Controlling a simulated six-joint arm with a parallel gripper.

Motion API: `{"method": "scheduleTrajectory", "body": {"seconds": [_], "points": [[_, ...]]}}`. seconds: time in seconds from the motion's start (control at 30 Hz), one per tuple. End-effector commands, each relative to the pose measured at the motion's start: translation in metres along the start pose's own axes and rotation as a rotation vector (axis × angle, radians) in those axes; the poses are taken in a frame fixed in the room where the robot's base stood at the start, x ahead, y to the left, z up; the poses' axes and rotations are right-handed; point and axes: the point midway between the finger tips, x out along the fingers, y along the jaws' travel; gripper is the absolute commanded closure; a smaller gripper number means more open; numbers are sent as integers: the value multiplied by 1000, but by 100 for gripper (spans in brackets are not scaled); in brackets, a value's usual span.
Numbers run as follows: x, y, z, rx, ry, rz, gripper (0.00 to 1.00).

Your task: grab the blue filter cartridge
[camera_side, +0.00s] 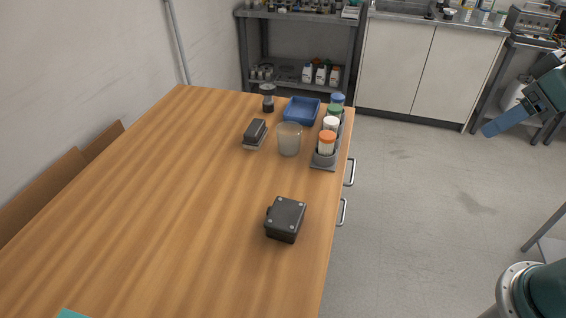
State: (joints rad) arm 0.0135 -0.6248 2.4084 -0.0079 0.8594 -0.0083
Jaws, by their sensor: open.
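The blue filter cartridge (338,98) stands at the far end of a row of capped cartridges near the right edge of the wooden table. Only its blue top shows clearly; the green-capped cartridge (335,111) in front hides much of its lower part. My gripper (491,130) is at the right of the view, off the table over the floor and well apart from the cartridge. It is open, and I see nothing held in it; its fingers are hard to make out separately.
A white-capped (331,124) and an orange-capped cartridge (327,139) share the grey rack (323,165). Beside them are a blue tray (287,117), a cloudy cup (289,142), a black-topped block (256,131) and a small dark jar (268,102). A black box (285,220) stands nearer; the table's left is clear.

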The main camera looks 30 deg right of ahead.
Motion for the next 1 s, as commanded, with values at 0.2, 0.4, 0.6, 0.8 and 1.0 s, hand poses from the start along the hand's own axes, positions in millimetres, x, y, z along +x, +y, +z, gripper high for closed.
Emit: {"method": "scheduleTrajectory", "body": {"seconds": [0.2, 0.4, 0.6, 0.8, 1.0], "points": [[14, 4, -53, 0, 5, 2, 38], [34, 8, -100, -2, 13, 1, 38], [62, 15, -144, -3, 22, 2, 38], [96, 23, -185, -3, 30, 2, 38], [136, 32, -220, -2, 39, 1, 38]]}}
